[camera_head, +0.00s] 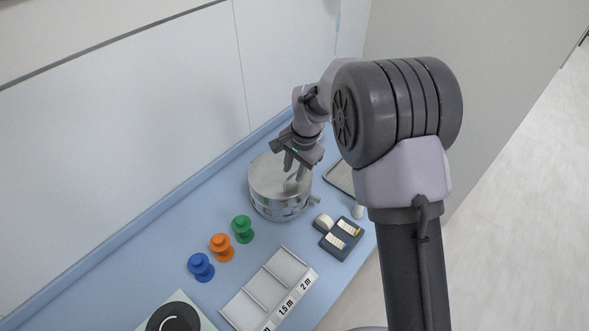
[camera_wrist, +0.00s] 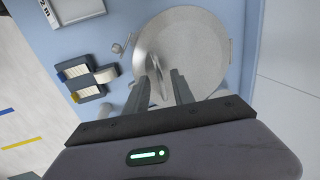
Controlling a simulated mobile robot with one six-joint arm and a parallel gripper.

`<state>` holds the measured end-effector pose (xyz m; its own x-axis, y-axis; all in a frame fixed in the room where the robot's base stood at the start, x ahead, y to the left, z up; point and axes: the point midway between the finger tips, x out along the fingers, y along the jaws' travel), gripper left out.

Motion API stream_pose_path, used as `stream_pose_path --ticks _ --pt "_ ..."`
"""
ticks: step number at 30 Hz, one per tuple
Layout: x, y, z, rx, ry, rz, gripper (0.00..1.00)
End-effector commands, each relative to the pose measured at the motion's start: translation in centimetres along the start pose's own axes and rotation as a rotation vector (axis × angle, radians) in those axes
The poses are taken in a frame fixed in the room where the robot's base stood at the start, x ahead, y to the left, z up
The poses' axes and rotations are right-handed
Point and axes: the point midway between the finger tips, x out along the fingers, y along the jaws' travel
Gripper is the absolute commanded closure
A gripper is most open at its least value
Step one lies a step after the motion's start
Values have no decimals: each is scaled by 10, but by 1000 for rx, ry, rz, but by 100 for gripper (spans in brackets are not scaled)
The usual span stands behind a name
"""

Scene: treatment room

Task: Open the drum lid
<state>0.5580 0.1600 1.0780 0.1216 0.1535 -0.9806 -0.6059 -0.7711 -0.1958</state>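The drum (camera_head: 280,200) is a silver metal cylinder standing on the blue counter, with a small fitting on its right side. Its round grey top also shows in the wrist view (camera_wrist: 200,45). A pale oval plate (camera_wrist: 147,42) stands out at the top's left part; I cannot tell whether it is a handle or a piece of the lid. My gripper (camera_head: 295,171) points down over the drum's top. In the wrist view its two fingers (camera_wrist: 164,76) are apart, with their tips close to the oval plate. Contact with the plate cannot be made out.
A dark tray with white items (camera_head: 341,238) and a small white object (camera_head: 358,211) lie right of the drum. Green (camera_head: 242,229), orange (camera_head: 222,247) and blue (camera_head: 200,267) knobbed pieces and a labelled divided rack (camera_head: 268,291) stand in front. A wall runs behind.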

Motion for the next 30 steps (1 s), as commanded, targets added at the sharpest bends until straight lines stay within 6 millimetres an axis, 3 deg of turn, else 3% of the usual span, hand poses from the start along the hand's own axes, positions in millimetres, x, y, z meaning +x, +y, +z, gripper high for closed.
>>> stream_pose_path --ticks 1,5,30 --pt "0 0 0 0 0 0 74" --pt "0 0 0 0 0 0 100" --pt "0 0 0 0 0 0 100"
